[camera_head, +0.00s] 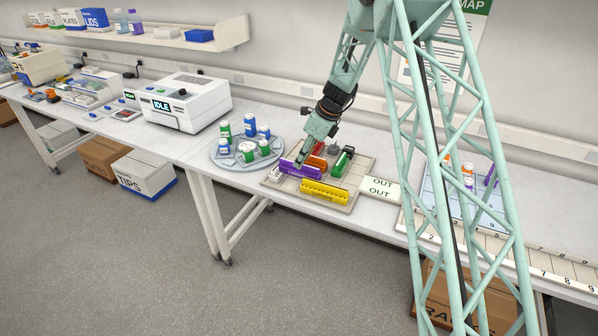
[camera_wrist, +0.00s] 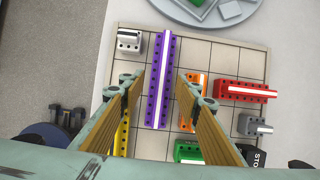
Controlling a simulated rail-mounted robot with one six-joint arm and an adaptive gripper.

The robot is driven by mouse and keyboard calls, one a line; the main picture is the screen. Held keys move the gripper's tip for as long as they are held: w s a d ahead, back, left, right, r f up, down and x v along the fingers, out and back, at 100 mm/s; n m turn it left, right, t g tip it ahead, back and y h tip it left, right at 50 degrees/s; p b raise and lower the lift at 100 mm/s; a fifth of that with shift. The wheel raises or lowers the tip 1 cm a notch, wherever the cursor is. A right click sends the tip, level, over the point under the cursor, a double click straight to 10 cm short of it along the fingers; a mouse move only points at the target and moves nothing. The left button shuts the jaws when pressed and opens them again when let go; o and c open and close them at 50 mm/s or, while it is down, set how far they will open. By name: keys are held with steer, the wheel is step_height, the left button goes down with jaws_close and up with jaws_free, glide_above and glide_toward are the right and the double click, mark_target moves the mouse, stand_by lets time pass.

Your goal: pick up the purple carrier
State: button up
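The purple carrier (camera_wrist: 161,75) is a long bar with a white strip along its top and a row of holes, lying on a beige gridded board (camera_wrist: 200,50) in the wrist view. In the head view the purple carrier (camera_head: 298,170) lies near the board's left part. My gripper (camera_wrist: 160,95) is open, with its two fingers on either side of the carrier and visible gaps between. In the head view my gripper (camera_head: 303,160) is low over the carrier; the fingertips are hard to make out there.
On the board, an orange carrier (camera_wrist: 193,95) stands close by the right finger. A red carrier (camera_wrist: 245,91), a green one (camera_wrist: 189,152), a yellow one (camera_head: 325,192) and grey pieces (camera_wrist: 130,40) surround it. A round tray (camera_head: 226,160) with capped bottles stands left of the board.

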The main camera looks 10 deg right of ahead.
steer(key=shift+f, duration=0.1)
steer(key=shift+x, duration=2.5)
steer(key=shift+d+f, duration=0.1)
steer(key=c, duration=0.7)
steer(key=shift+r, duration=5.05)
